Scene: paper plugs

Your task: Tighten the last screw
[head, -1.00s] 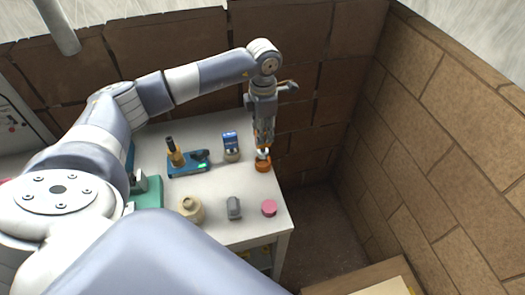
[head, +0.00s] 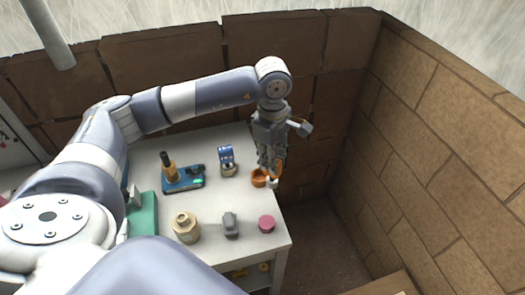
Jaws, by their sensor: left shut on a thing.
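My left gripper (head: 270,167) points down at the table's far right corner. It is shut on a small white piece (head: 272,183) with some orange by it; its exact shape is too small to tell. The piece is just right of an orange round dish (head: 258,179), and I cannot tell whether they touch. A blue device (head: 184,180) lies left of centre on the table, with a yellow-and-black tool-like part (head: 168,165) upright on it and a small green light. No single screw can be made out. My right gripper is not in view.
The white table (head: 218,203) also bears a blue-and-white item (head: 227,160), a tan jar (head: 186,228), a grey piece (head: 231,224), a pink round piece (head: 267,224) and a green block (head: 143,213). Brick walls (head: 440,150) stand behind and to the right.

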